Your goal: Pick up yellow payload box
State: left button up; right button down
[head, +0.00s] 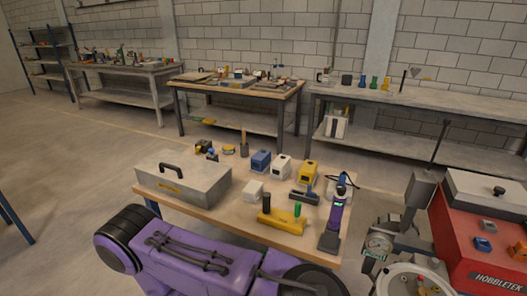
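A small yellow box (308,172) with a dark opening on its front stands on the near wooden table (228,212). It is at the right end of a row, beside a white box (281,167) and a blue box (260,162). It stands upright, and nothing touches it that I can see. A second yellow item, a low block (281,220) with a green cylinder on it, lies nearer the table's front edge. I cannot make out either of my grippers in the head view.
A grey case (183,182) with a black handle fills the table's left end. A dark device with a purple screen (334,214) stands at the right front edge. A red machine (485,245) is at the right. Cluttered benches line the back wall.

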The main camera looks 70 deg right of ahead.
aim_at(308, 175)
jog(key=i, duration=1.15)
jog(key=z, duration=2.35)
